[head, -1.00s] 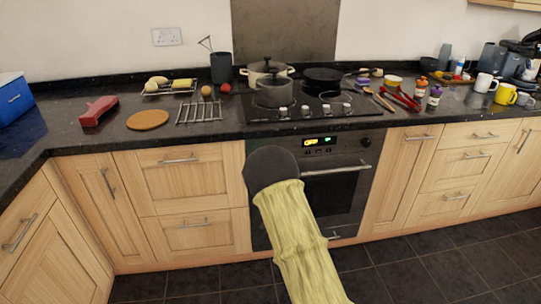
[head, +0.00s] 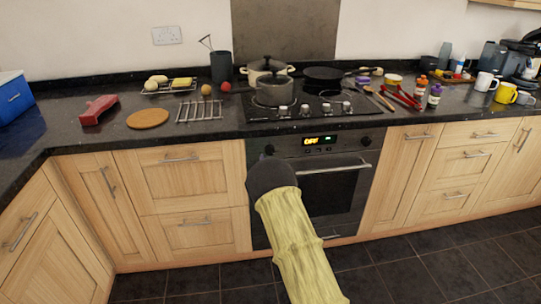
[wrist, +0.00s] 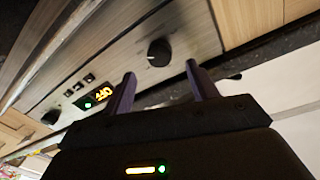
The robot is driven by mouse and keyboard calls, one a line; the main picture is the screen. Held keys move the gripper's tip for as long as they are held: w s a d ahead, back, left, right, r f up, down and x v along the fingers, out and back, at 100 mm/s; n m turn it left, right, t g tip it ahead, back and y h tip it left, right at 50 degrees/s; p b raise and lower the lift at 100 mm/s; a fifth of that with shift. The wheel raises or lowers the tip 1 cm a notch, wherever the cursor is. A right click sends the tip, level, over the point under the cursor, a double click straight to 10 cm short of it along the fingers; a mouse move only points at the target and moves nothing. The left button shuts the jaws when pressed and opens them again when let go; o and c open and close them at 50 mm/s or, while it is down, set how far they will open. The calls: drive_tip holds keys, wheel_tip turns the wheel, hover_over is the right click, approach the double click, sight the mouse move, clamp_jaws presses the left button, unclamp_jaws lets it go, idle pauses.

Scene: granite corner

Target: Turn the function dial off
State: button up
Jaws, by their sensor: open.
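The built-in oven (head: 330,205) has two round black dials on its control panel. The left dial (head: 268,152) shows just above my dark wrist in the head view. The right dial (head: 366,141) is at the far end, beyond the lit display (head: 313,141), whose orange text looks like OFF. In the wrist view the near dial (wrist: 159,53) stands clear in front of my open, empty gripper (wrist: 160,82), with a pale pointer mark on its side. The far dial (wrist: 51,117) is past the display (wrist: 100,95). My fingers are hidden in the head view.
The oven's bar handle (head: 333,169) sticks out below the panel. The dark worktop (head: 200,135) overhangs above it, with a hob carrying pots and a pan (head: 324,75). Wooden cupboards (head: 190,183) flank the oven. The tiled floor is clear.

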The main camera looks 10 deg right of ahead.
sight(270, 152)
drive_tip(key=shift+w+d, duration=0.15)
drive_tip(key=shift+w, duration=1.25)
drive_tip(key=shift+w+d, duration=0.1)
drive_tip(key=shift+w, duration=1.3)
drive_tip(key=c, duration=1)
